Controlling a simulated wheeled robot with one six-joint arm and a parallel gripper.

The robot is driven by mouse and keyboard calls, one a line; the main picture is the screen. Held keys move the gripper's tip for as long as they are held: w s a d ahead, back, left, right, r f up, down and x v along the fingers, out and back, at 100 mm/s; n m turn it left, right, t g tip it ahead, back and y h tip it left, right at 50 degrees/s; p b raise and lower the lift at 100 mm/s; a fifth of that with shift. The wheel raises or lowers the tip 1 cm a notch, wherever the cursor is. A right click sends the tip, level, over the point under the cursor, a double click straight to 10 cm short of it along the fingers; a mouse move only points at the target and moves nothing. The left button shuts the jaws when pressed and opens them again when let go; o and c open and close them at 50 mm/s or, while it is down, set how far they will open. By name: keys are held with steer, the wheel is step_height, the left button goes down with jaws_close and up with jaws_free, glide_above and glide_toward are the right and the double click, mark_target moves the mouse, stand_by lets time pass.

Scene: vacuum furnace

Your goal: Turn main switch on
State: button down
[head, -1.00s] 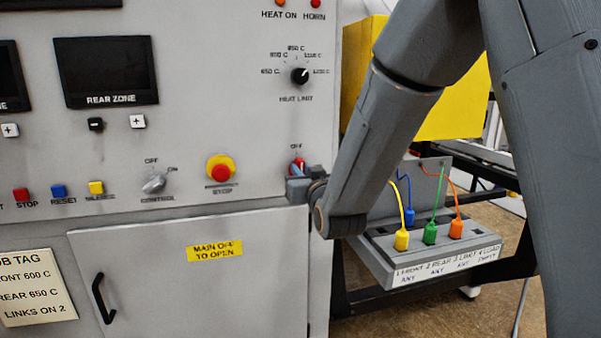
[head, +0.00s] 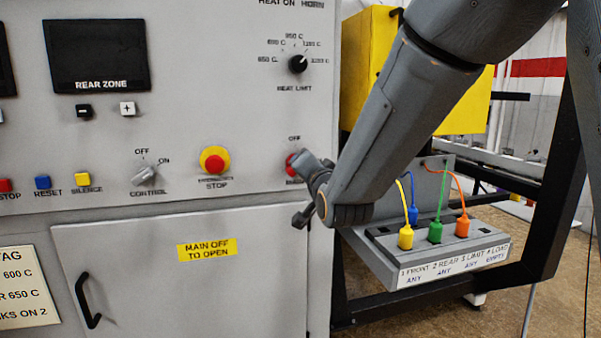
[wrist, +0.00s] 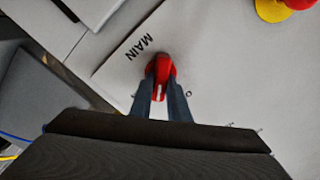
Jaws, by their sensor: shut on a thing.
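The main switch is a red rotary knob (head: 291,161) at the lower right of the grey panel, with "OFF" printed above it. In the head view my gripper (head: 301,163) covers its right part and much of the label below. In the wrist view the red knob (wrist: 160,68) sits between the two dark fingers of my gripper (wrist: 161,88), beside the word "MAIN". My gripper is shut on the knob. A pale mark shows on the knob between the fingers. The knob's exact pointing direction cannot be told.
A red stop button on yellow (head: 214,160) sits left of the switch. Below is a cabinet door (head: 150,285) with a black handle (head: 86,300) and a yellow label (head: 207,250). A link box with coloured plugs (head: 430,262) stands right, beneath my arm.

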steer(key=m+b, duration=0.2)
steer(key=m, duration=0.1)
steer(key=m+b, duration=0.1)
steer(key=shift+f+m, duration=0.3)
steer(key=shift+d+m+b, duration=0.1)
steer(key=shift+m+b, duration=0.9)
steer(key=shift+m, duration=0.6)
steer(key=shift+f+m, duration=0.1)
steer(key=shift+m, duration=0.2)
steer(key=c, duration=1.7)
jaws_free()
steer(key=b+v, duration=0.1)
steer(key=v, duration=0.7)
